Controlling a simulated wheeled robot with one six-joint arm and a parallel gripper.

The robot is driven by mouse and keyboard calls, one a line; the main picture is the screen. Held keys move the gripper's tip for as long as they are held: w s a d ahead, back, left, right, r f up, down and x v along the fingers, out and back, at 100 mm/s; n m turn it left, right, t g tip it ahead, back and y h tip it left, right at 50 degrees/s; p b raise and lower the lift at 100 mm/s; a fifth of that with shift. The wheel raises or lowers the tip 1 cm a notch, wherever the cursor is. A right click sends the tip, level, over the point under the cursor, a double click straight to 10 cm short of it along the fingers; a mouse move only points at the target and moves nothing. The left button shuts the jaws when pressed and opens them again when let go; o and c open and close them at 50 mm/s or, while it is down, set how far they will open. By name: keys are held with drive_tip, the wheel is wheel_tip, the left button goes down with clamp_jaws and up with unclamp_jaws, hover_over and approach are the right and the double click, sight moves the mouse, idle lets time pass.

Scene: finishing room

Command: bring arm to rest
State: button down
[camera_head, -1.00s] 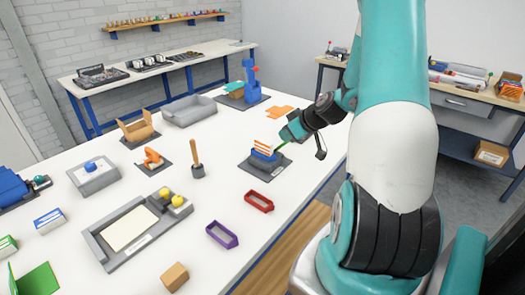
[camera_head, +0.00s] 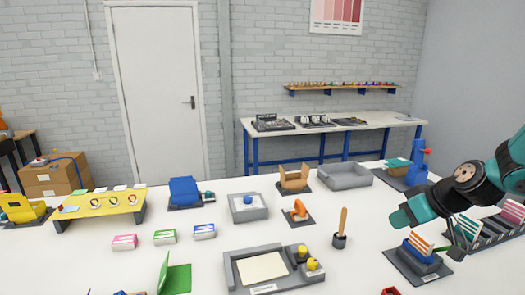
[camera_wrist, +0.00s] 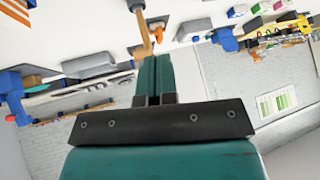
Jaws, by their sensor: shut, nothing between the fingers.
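My gripper (camera_head: 400,215) shows at the right of the head view, held over the white worktable (camera_head: 365,262) at the back of the stand with orange-striped cards (camera_head: 420,243). Its fingertips are hard to make out there. In the wrist view my gripper (camera_wrist: 154,68) has its two teal fingers together, with nothing between them. They point towards a wooden-handled tool (camera_wrist: 142,35), which stands upright in a dark holder in the head view (camera_head: 342,222). The wrist picture is upside down.
Near my arm are a blue press (camera_head: 418,165) and a rack of coloured cards (camera_head: 490,232). A grey tray (camera_head: 345,176) lies farther back, and a grey fixture with yellow knobs (camera_head: 238,268) is at the front. Bare tabletop lies between the fixture and the card stand.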

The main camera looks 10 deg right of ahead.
drive_tip(key=s+a+r+n+g+y, duration=0.1)
drive_tip(key=s+a+r+g, duration=0.2)
drive_tip(key=a, duration=0.6)
drive_tip(key=s+a+r+n+g, duration=0.1)
drive_tip(key=s+a+r+n, duration=0.15)
drive_tip(key=s+a, duration=0.55)
drive_tip(key=s+a+r+g, duration=0.2)
drive_tip(key=s+a+r, duration=0.1)
drive_tip(key=s+a, duration=0.5)
drive_tip(key=s, duration=0.2)
drive_tip(key=shift+s+g+h, duration=0.3)
drive_tip(key=shift+s+h, duration=0.1)
drive_tip(key=shift+a+r, duration=0.1)
